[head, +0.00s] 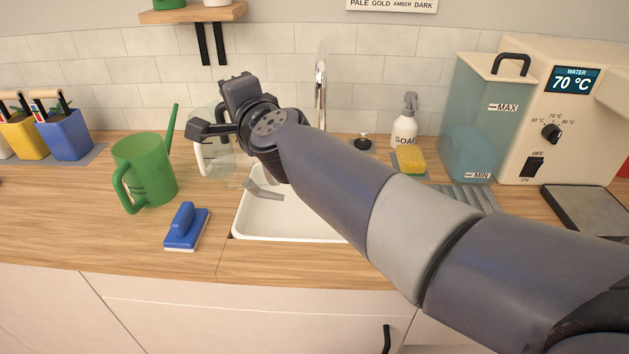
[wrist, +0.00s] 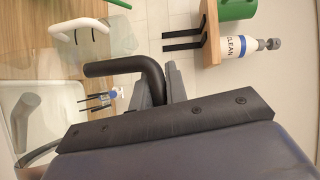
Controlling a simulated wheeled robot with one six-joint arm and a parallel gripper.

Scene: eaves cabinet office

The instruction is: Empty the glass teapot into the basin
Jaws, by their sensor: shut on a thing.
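My gripper (head: 215,128) is over the counter at the left end of the basin. In the wrist view my gripper (wrist: 160,82) is shut on the black handle (wrist: 118,68) of the glass teapot. The teapot's clear body is hard to make out against the scene, and its tilt and contents cannot be told. The white basin (head: 285,228) is sunk in the wooden counter, partly hidden behind my arm. A clear glass vessel with a white handle (head: 199,158) shows just left of the basin; its handle also shows in the wrist view (wrist: 82,25).
A green watering can (head: 145,172) and a blue scrubber (head: 187,228) stand left of the basin. The tap (head: 320,80) rises behind it. A soap bottle (head: 404,128), yellow sponge (head: 409,160) and water heater (head: 485,120) are to the right. A shelf (head: 193,14) hangs above.

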